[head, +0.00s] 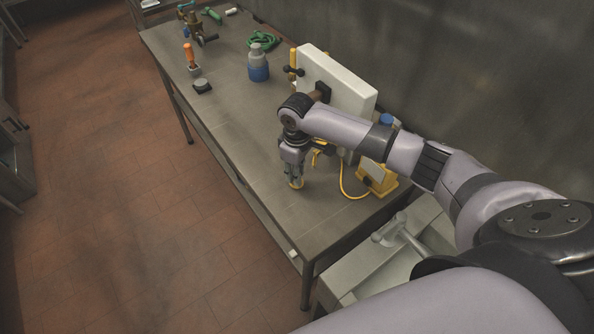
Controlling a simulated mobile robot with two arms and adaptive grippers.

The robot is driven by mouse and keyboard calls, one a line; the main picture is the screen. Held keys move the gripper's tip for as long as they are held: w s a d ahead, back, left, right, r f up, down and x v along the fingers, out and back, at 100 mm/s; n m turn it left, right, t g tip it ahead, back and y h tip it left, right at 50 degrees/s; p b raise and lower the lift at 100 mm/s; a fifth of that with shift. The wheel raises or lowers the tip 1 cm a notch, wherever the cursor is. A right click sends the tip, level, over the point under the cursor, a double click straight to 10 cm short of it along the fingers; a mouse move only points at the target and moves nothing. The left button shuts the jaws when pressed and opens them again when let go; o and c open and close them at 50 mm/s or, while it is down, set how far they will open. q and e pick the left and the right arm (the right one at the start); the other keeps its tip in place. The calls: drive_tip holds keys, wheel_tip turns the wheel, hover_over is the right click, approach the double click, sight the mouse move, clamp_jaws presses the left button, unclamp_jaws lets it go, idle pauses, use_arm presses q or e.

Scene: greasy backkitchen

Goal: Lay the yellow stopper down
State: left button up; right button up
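My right gripper (294,177) points down over the front part of the metal table, its arm coming in from the right. A small yellow piece, which looks like the yellow stopper (297,184), shows between its fingertips, and the fingers appear shut on it. The fingers cover most of the stopper. It is at or just above the tabletop; I cannot tell whether it touches. My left gripper is out of view.
The metal table (245,150) is bare to the left of the gripper. A white panel (345,85) and a yellow device (376,178) with a yellow cord stand to the right. A blue-grey bottle (258,66), green hose (262,40) and orange-handled tool (190,56) are farther back.

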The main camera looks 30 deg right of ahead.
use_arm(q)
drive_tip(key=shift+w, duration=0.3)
use_arm(e)
drive_tip(key=o, duration=0.4)
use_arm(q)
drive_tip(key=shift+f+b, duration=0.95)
use_arm(e)
wheel_tip(320, 180, up, 12)
drive_tip(key=shift+r, duration=0.15)
